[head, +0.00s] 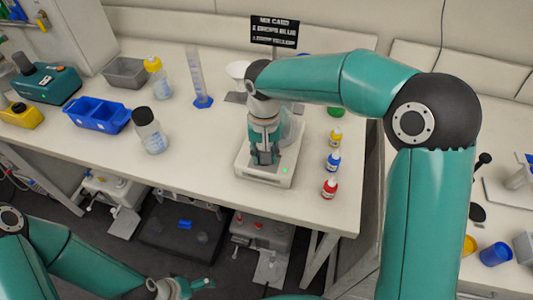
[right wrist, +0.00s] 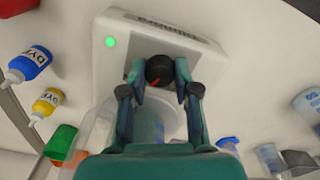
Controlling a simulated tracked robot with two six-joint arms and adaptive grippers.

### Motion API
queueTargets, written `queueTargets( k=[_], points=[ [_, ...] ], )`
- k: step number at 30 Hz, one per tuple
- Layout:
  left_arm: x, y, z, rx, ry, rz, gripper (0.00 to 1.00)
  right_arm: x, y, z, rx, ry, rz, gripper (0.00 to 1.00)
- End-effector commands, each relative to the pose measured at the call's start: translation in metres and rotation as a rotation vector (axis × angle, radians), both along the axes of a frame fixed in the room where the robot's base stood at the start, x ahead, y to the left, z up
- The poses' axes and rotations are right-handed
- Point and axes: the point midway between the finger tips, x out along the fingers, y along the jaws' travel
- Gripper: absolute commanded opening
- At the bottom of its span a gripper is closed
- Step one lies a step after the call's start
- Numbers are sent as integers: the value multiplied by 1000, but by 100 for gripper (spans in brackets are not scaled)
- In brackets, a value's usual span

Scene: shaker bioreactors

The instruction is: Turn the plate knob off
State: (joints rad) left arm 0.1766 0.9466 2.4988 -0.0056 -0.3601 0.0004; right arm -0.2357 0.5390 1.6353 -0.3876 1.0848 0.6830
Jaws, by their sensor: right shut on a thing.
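The white plate device (head: 248,168) stands near the front edge of the bench, with a small green light lit on its front. In the right wrist view the plate (right wrist: 195,40) shows the same green light (right wrist: 110,41) and a round black knob (right wrist: 157,66) with a red mark. My right gripper (right wrist: 160,78) points down at the plate front, its two fingers closed on either side of the knob. It hides the knob in the head view. A clear glass vessel (right wrist: 150,125) stands on the plate, partly behind my gripper. My left gripper (head: 185,288) is low at the bottom edge, partly cut off.
A black-capped bottle (head: 149,132), blue tray (head: 98,114) and measuring cylinder (head: 198,82) stand to the left. The bench front between them is clear.

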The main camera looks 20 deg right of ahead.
Motion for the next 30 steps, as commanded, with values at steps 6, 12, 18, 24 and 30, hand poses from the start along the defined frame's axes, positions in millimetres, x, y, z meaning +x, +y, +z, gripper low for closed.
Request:
queueTargets(
  k=[6,12,18,24,30],
  points=[
    [0,0,1,0,0,0,100,-1,-1,0,0,2,204,0],
    [0,0,2,0,0,0,100,-1,-1,0,1,2,394,0],
    [0,0,4,0,0,0,100,-1,-1,0,1,4,583,0],
    [0,0,6,0,0,0,100,-1,0,0,2,3,773,0],
    [0,0,9,0,0,0,100,-1,0,0,3,2,952,0]
  ],
)
